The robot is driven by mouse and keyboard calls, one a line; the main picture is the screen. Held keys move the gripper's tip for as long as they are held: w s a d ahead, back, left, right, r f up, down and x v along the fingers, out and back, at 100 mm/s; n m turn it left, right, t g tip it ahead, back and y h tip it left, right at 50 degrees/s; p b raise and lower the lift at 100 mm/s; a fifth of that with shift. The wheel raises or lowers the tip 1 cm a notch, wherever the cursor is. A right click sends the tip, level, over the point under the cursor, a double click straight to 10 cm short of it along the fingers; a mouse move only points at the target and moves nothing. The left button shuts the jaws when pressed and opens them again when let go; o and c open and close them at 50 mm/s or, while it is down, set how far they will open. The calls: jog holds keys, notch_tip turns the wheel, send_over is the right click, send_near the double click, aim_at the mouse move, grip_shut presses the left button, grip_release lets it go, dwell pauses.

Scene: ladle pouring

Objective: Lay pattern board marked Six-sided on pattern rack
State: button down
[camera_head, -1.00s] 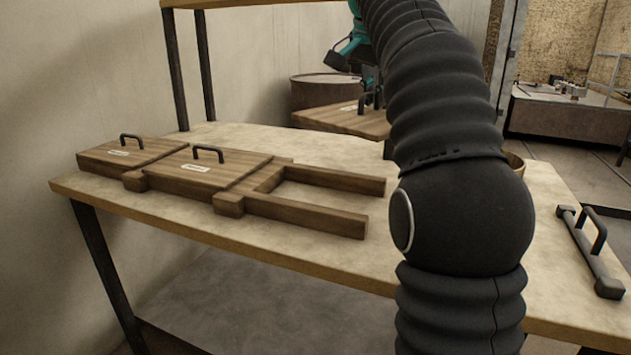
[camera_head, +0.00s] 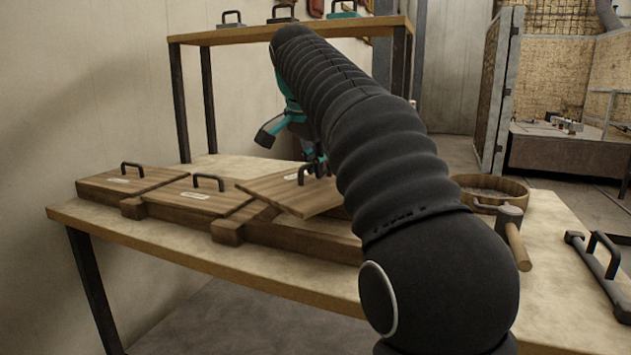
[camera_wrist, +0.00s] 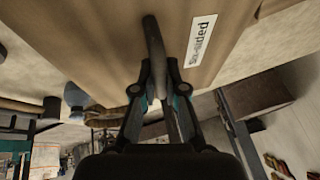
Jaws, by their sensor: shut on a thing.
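The wooden pattern board (camera_head: 290,192) hangs by its dark handle from my gripper (camera_head: 318,165). In the wrist view my gripper (camera_wrist: 160,95) is shut on the handle, and the board's white label (camera_wrist: 201,40) reads "Six-sided". The board is tilted and sits over the right part of the wooden pattern rack (camera_head: 300,233) on the table. I cannot tell whether it touches the rack. Two other boards with handles, the left one (camera_head: 122,183) and the middle one (camera_head: 182,199), lie side by side on the rack. My arm hides the rack's right end.
A round wooden tub (camera_head: 500,190), a mallet (camera_head: 512,232) and a dark bar with a handle (camera_head: 600,262) are on the right of the table (camera_head: 150,248). A raised shelf (camera_head: 230,36) with handled items stands behind.

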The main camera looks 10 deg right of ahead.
aim_at(316, 180)
jog(key=shift+f, duration=1.3)
jog(key=shift+f+b, duration=0.6)
jog(key=shift+b, duration=0.05)
jog(key=c, duration=1.2)
grip_release()
jog(key=p+v, duration=0.4)
jog(key=v, duration=0.9)
jog(key=shift+w+d+r+p, duration=0.1)
jog(key=shift+p, duration=0.2)
